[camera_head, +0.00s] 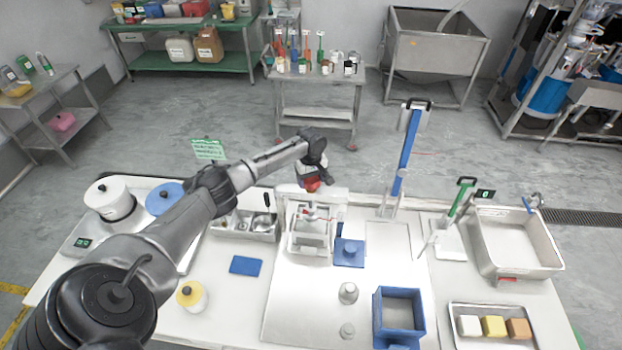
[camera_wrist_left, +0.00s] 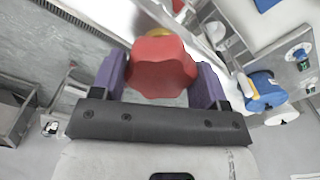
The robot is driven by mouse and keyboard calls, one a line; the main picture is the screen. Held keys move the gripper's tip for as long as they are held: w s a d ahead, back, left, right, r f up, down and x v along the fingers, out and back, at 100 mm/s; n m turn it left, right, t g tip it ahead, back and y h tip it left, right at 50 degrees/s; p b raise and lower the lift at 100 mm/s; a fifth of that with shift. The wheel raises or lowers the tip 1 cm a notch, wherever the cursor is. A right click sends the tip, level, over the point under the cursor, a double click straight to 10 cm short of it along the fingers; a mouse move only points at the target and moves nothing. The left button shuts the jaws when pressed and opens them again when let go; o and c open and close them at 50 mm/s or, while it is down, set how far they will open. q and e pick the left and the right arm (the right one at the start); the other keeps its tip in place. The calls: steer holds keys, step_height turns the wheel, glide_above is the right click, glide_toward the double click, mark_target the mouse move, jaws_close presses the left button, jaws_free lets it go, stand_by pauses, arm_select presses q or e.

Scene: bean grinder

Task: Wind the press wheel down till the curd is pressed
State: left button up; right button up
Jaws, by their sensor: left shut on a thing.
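The press (camera_head: 329,197) stands near the back middle of the table, a metal frame with a light crossbar. Its red lobed press wheel (camera_head: 312,185) sits on top, partly covered by my left gripper (camera_head: 314,180). In the left wrist view the red wheel (camera_wrist_left: 160,66) lies between the two purple fingers of my left gripper (camera_wrist_left: 160,80), which is shut on it. A metal box-like mould (camera_head: 311,228) stands under the crossbar. The curd inside it cannot be made out. My right gripper is in neither view.
A metal tray with compartments (camera_head: 232,232) is left of the press. A blue block with a knob (camera_head: 349,254) and a blue open box (camera_head: 401,316) stand to the right. A tray with coloured blocks (camera_head: 463,342) is at front right.

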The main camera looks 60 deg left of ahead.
arm_select(q)
steer(key=shift+r+m+p, duration=0.15)
steer(key=shift+m+p, duration=0.45)
steer(key=shift+p, duration=0.2)
steer(key=shift+c, duration=0.2)
steer(key=shift+m+p, duration=0.5)
steer(key=shift+m, duration=0.2)
steer(key=shift+m+p, duration=0.6)
steer(key=shift+m, duration=1.1)
steer(key=o, duration=0.9)
